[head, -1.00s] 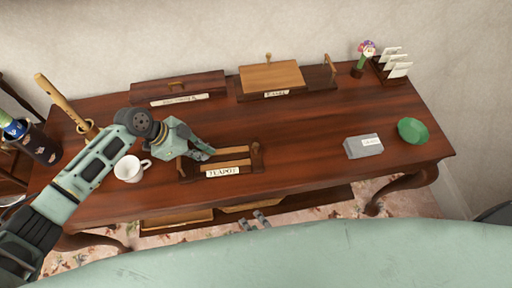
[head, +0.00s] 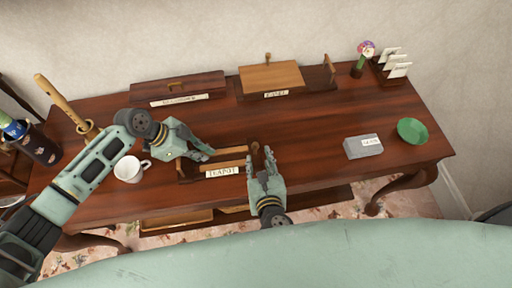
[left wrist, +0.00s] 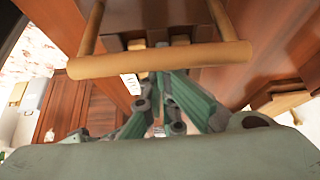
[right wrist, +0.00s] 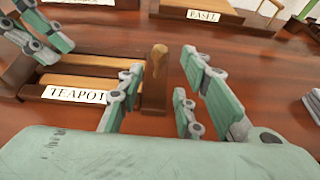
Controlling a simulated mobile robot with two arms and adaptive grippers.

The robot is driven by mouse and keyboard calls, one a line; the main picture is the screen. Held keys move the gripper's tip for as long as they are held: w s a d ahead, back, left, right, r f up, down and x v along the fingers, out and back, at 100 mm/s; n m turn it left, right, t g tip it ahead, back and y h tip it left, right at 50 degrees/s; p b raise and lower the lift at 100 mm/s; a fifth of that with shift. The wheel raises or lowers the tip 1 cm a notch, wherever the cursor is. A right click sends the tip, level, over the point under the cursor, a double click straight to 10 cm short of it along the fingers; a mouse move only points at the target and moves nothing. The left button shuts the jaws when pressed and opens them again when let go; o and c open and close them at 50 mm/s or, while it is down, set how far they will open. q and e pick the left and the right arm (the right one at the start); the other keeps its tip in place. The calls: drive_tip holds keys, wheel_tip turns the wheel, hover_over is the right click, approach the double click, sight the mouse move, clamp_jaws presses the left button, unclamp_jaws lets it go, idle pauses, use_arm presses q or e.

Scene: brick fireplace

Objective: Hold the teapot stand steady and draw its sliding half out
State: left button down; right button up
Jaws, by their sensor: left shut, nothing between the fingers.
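The teapot stand (head: 228,163) lies near the table's front edge, with light slats between dark ends and a TEAPOT label (head: 222,172). My left gripper (head: 212,153) is shut and empty over the stand's left part. In the left wrist view its closed fingertips (left wrist: 163,76) are at a round light wooden bar (left wrist: 160,58); I cannot tell whether they touch. My right gripper (head: 262,148) is at the stand's right end, open. In the right wrist view its fingers are on either side of the knobbed end post (right wrist: 155,80), with a gap on the right.
A white mug (head: 129,169) stands left of the stand, below my left arm. A grey block (head: 363,147) and green bowl (head: 412,131) are to the right. An easel stand (head: 272,76) and a closed dark stand (head: 178,88) are behind.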

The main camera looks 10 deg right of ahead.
sight(256, 151)
drive_tip(key=x, duration=0.6)
drive_tip(key=shift+w+f, duration=0.2)
drive_tip(key=shift+w, duration=0.15)
clamp_jaws()
